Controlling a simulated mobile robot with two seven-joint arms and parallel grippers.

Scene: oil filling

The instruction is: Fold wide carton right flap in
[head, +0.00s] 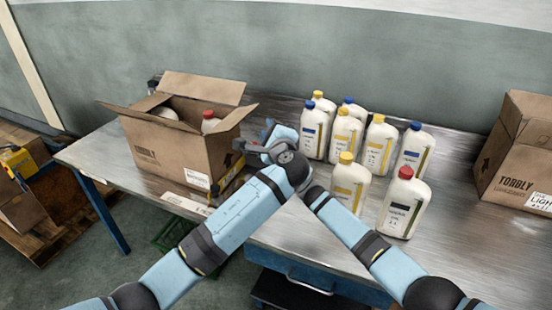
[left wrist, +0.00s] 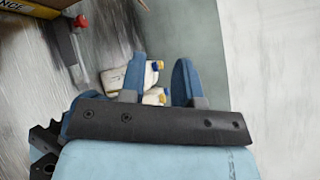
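The wide carton (head: 168,152) stands open at the left of the metal table. Its right flap (head: 237,118) sticks outward, its back flap (head: 205,86) stands up, and its left flap (head: 152,102) also shows open. Inside are a red-capped bottle (head: 209,122) and a pale bottle top (head: 167,113). My left gripper (head: 268,125) is just right of the right flap; contact cannot be told. In the left wrist view its two blue fingers (left wrist: 158,82) are apart, with bottles visible beyond. My right arm runs behind my left wrist, and its gripper is hidden.
Several white bottles (head: 346,133) with blue, yellow and red caps stand close to the right of my arms. Another carton (head: 515,165) stands at the table's right end. A wall (head: 380,50) is behind. The table's front right is clear.

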